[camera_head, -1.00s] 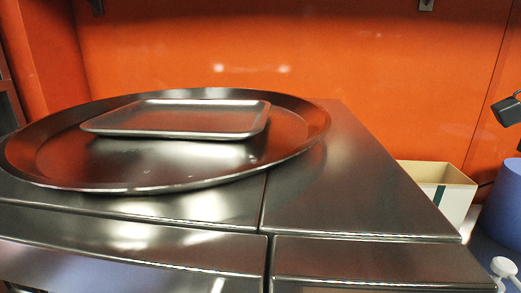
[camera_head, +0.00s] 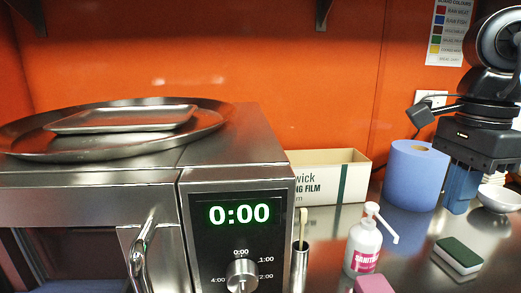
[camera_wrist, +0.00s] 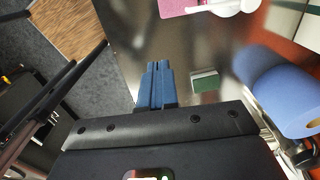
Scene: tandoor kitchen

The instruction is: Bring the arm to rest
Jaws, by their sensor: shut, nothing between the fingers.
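My gripper (camera_head: 457,207) hangs from my arm at the right side of the head view, with its blue fingers pointing down. It is shut and holds nothing. In the wrist view its blue fingers (camera_wrist: 157,68) lie close together over the steel counter (camera_wrist: 135,30). It is beside the blue paper roll (camera_head: 416,172) and left of a white bowl (camera_head: 500,198) in the head view. I cannot tell how high the fingertips are above the counter.
A microwave (camera_head: 105,190) reading 0:00 carries a round tray (camera_head: 30,140) and a small tray (camera_head: 125,120). A film box (camera_head: 315,180), sanitiser bottle (camera_head: 363,247), pink block (camera_head: 373,284) and green-topped sponge (camera_head: 459,254) stand nearby. Open floor (camera_wrist: 50,45) shows beyond the counter edge.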

